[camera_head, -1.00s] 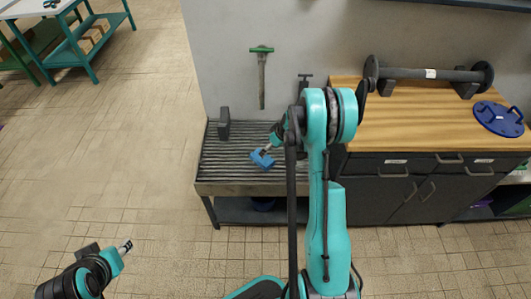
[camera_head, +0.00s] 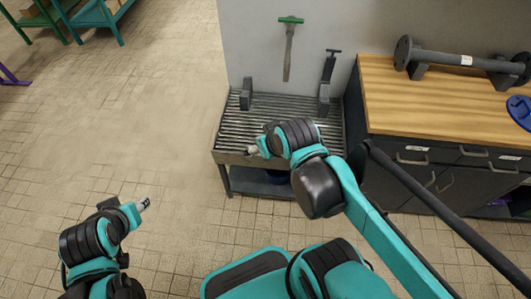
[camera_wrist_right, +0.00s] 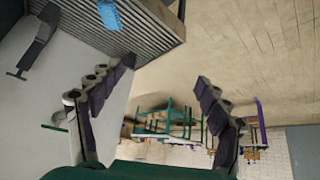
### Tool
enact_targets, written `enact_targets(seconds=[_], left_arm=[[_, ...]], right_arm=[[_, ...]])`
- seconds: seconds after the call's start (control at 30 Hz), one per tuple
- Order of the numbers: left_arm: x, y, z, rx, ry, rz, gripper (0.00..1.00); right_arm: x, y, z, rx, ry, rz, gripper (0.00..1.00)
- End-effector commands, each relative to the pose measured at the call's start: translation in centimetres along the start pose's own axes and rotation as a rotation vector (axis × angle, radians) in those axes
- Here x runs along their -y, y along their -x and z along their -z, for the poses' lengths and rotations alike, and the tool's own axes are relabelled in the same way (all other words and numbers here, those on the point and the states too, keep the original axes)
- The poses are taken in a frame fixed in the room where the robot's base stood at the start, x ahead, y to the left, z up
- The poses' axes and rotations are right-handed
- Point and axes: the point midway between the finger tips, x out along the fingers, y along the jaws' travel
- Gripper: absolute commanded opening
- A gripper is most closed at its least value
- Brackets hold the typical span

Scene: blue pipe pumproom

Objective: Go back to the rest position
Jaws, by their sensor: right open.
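My right gripper (camera_head: 252,150) is over the front left part of the slatted metal bench (camera_head: 233,128), with its arm bent across the middle of the head view. In the right wrist view its two dark fingers (camera_wrist_right: 165,72) stand wide apart with nothing between them. A blue block (camera_wrist_right: 109,14) lies on the slats at the top of that view, clear of the fingers. In the head view the block is not clearly visible, probably behind my arm. My left gripper (camera_head: 143,204) is small at the lower left, over open floor; its jaws are too small to read.
Dark supports stand on the bench (camera_head: 246,94). A green-handled tool (camera_head: 288,48) hangs on the wall. The wooden worktop (camera_head: 385,98) at right carries a dark flanged pipe (camera_head: 460,60) and a blue flange (camera_head: 520,110). Tiled floor (camera_head: 150,130) at left is free.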

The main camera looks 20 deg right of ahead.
Motion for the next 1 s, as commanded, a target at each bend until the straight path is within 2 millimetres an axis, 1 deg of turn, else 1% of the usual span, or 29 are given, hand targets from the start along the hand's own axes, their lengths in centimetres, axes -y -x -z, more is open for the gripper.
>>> enact_targets(seconds=[0.03,0.1,0.23,1.0], left_arm=[[0.0,0.0,0.0,0.0,0.0,0.0,0.4],[0.0,0.0,0.0,0.0,0.0,0.0,0.4],[0.0,0.0,0.0,0.0,0.0,0.0,0.4],[0.0,0.0,0.0,0.0,0.0,0.0,0.4]], right_arm=[[0.5,0.5,-1.0,-0.01,-0.004,0.002,0.77],[0.9,0.9,-1.8,-0.02,-0.011,0.003,0.77],[1.1,1.2,-2.5,-0.029,-0.019,0.003,0.77],[1.1,1.2,-2.6,-0.03,-0.02,0.003,0.77]])
